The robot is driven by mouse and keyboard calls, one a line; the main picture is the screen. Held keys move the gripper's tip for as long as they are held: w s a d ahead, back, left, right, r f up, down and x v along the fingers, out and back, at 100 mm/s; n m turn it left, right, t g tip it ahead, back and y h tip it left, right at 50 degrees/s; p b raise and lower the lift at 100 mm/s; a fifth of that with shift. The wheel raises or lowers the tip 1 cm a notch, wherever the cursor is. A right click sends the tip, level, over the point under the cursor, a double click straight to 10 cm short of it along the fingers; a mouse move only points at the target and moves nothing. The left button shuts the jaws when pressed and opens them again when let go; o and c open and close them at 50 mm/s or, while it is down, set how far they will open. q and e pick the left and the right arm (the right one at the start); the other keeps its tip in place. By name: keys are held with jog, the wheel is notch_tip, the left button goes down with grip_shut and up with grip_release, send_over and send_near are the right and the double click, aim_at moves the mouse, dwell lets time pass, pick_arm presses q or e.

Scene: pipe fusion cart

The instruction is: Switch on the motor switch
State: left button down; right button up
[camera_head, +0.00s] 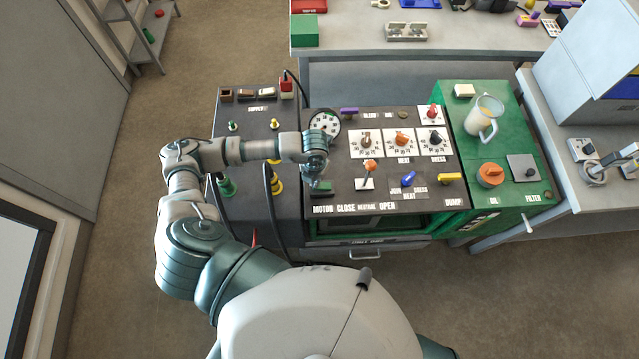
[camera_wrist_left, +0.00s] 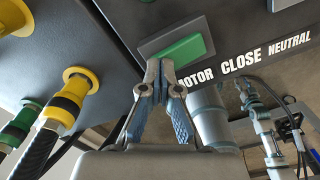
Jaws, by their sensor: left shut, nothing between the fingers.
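The motor switch is a green rocker (camera_head: 322,187) at the front left of the dark control panel, above the word MOTOR. It shows larger as a green block in a grey frame in the left wrist view (camera_wrist_left: 182,54). My left gripper (camera_head: 317,177) reaches down over it from the left and hides part of it in the head view. In the left wrist view its fingers (camera_wrist_left: 159,68) are together and empty, with the tips at the lower left edge of the green block. I cannot tell whether they touch it. My right gripper is in neither view.
An orange-topped lever (camera_head: 369,167) and a blue handle (camera_head: 408,179) stand to the right on the panel. A round gauge (camera_head: 324,123) is behind the gripper. Yellow (camera_wrist_left: 80,85) and green hose fittings (camera_wrist_left: 20,122) stick out to the left of it.

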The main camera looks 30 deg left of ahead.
pick_arm(q)
jog(key=shift+a+f, duration=0.1)
jog(key=shift+f, duration=0.1)
jog(key=shift+d+f+b, duration=0.1)
jog(key=shift+d+b, duration=0.2)
jog(key=shift+d, duration=0.3)
jog(key=shift+f, duration=0.15)
jog(key=shift+a, duration=0.25)
jog(key=shift+a+r+p, duration=0.25)
jog(key=shift+r+p, duration=0.25)
jog(key=shift+r, duration=0.25)
jog(key=shift+r+p, duration=0.55)
jog(key=shift+r, duration=0.2)
jog(key=r+p, duration=0.1)
jog(key=d+r+p, duration=0.1)
jog(key=r, duration=0.1)
jog(key=shift+r, duration=0.1)
jog(key=shift+a+r, duration=0.1)
jog(key=shift+r, duration=0.4)
jog(key=shift+a+f, duration=0.15)
jog(key=shift+a, duration=0.2)
